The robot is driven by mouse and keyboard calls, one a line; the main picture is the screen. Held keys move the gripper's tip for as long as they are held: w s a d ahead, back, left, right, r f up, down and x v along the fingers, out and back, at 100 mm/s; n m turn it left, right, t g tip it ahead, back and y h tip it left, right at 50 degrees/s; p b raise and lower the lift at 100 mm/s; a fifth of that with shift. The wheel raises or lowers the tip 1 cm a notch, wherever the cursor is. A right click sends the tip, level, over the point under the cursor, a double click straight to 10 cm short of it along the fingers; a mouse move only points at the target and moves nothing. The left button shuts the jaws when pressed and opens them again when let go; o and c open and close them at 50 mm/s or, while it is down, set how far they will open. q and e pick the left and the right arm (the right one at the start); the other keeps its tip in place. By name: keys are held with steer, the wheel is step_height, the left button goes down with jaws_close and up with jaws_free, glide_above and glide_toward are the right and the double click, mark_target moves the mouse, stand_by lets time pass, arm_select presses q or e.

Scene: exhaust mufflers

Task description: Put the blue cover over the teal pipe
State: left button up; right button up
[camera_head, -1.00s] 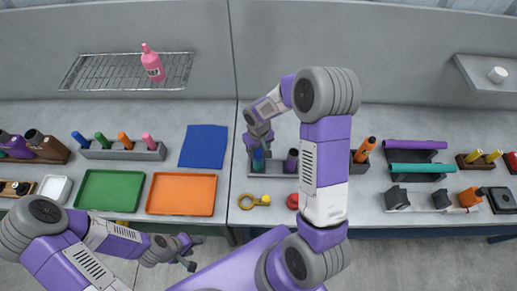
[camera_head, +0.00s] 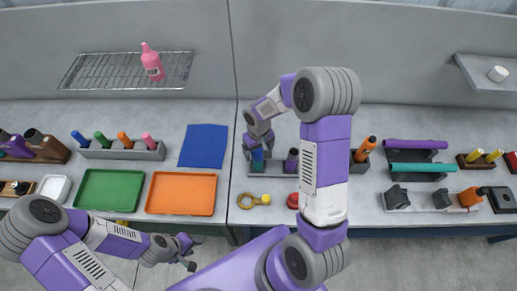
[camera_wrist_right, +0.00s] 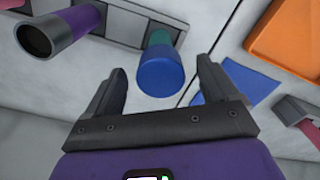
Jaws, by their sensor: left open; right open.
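The blue cover (camera_wrist_right: 158,78) sits on the end of the teal pipe (camera_wrist_right: 158,38) in the right wrist view. The teal pipe stands in a grey holder (camera_wrist_right: 125,27). In the head view the blue cover (camera_head: 257,154) is on top of the teal pipe (camera_head: 257,166), partly behind my right gripper (camera_head: 257,146). My right gripper also shows in the right wrist view (camera_wrist_right: 160,85); it is open, with one finger on each side of the cover and gaps between. My left gripper (camera_head: 188,255) is open and empty, low in front of the table.
A purple pipe (camera_head: 291,160) stands in the same holder. An orange tray (camera_head: 181,211), a green tray (camera_head: 109,205) and a blue mat (camera_head: 204,146) are to the left.

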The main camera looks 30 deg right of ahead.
steer(key=shift+r, duration=0.1)
step_height(320, 180, up, 7)
steer(key=shift+r, duration=0.2)
